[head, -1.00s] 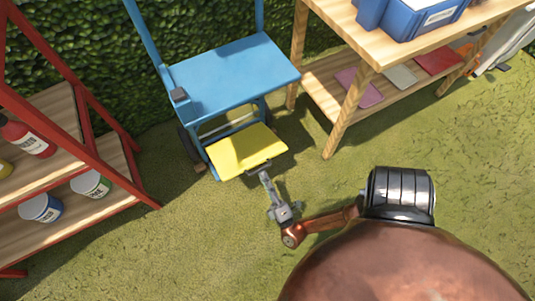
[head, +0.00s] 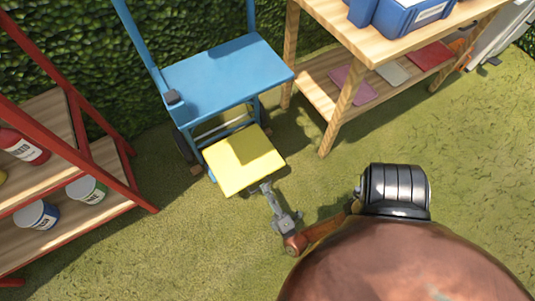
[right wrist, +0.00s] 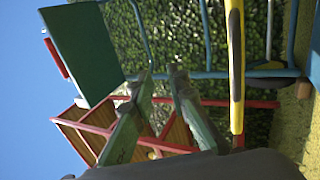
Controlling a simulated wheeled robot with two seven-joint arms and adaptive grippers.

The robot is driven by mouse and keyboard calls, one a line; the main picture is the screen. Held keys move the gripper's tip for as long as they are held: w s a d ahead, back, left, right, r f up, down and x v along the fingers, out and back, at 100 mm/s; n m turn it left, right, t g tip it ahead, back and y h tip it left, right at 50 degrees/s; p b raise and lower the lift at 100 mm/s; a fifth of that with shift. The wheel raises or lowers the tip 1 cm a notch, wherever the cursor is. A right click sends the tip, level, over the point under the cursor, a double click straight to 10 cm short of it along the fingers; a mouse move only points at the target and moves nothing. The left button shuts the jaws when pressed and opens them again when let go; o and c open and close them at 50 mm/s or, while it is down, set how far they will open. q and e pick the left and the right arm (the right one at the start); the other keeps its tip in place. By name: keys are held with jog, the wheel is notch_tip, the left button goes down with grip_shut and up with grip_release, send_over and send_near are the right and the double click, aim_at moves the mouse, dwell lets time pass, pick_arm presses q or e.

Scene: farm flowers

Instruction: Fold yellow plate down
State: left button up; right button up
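The yellow plate (head: 240,162) is at the foot of the blue cart (head: 215,80), sticking out below its blue top, and looks nearly flat. In the right wrist view the yellow plate (right wrist: 236,50) shows edge-on as an upright bar with a dark patch. My right gripper (head: 264,187) is at the plate's front edge in the head view. In the wrist view the right gripper's fingertips (right wrist: 160,74) are apart with nothing between them, and the plate lies to their right. Whether a finger touches the plate is unclear. My left gripper is not in view.
A red shelf rack (head: 130,195) with cans and a bottle stands at the left. A wooden table (head: 345,100) with blue crates (head: 405,15) stands at the upper right. A hedge (head: 60,40) is behind. The grass around my right arm is clear.

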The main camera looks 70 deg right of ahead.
jog(key=shift+s+a+f, duration=0.35)
jog(key=shift+f, duration=0.25)
dwell(0.5)
